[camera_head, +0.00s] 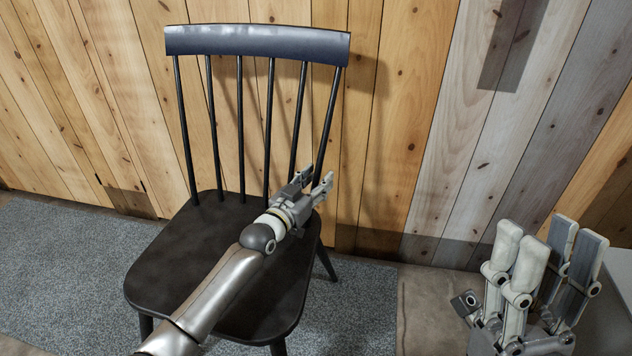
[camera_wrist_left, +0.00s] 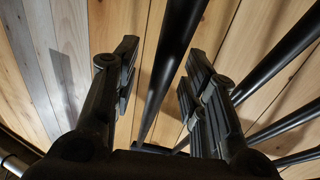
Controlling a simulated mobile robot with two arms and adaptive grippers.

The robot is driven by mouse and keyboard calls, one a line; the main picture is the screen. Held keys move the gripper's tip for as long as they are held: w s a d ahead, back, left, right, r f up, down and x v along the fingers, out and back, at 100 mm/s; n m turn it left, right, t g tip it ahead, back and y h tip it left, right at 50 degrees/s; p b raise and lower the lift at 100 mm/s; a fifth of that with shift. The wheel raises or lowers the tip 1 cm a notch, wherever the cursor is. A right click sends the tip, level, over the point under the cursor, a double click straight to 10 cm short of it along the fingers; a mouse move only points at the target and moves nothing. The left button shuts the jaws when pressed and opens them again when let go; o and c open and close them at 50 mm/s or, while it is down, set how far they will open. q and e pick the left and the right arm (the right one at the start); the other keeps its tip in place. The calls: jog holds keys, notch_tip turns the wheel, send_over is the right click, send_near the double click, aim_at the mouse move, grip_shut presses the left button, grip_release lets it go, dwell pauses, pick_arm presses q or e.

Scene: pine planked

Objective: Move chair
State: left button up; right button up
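The black wooden chair (camera_head: 190,262) stands upright before the wall, with a curved top rail (camera_head: 255,42) and several thin spindles. My left arm reaches across its seat. My left gripper (camera_head: 318,176) is at the lower right side of the backrest, by the outermost right spindle. In the left wrist view, the open fingers of my left gripper (camera_wrist_left: 161,62) stand on either side of that spindle (camera_wrist_left: 166,75), with gaps showing. My right gripper (camera_head: 548,235) is open and empty at the lower right, fingers pointing up, away from the chair.
A plank wall (camera_head: 410,110) in pine and grey boards rises close behind the chair. A grey speckled rug (camera_head: 60,275) lies under it. Bare brownish floor (camera_head: 430,305) shows right of the rug.

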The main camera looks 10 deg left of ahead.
pick_arm(q)
grip_shut()
dwell(0.6)
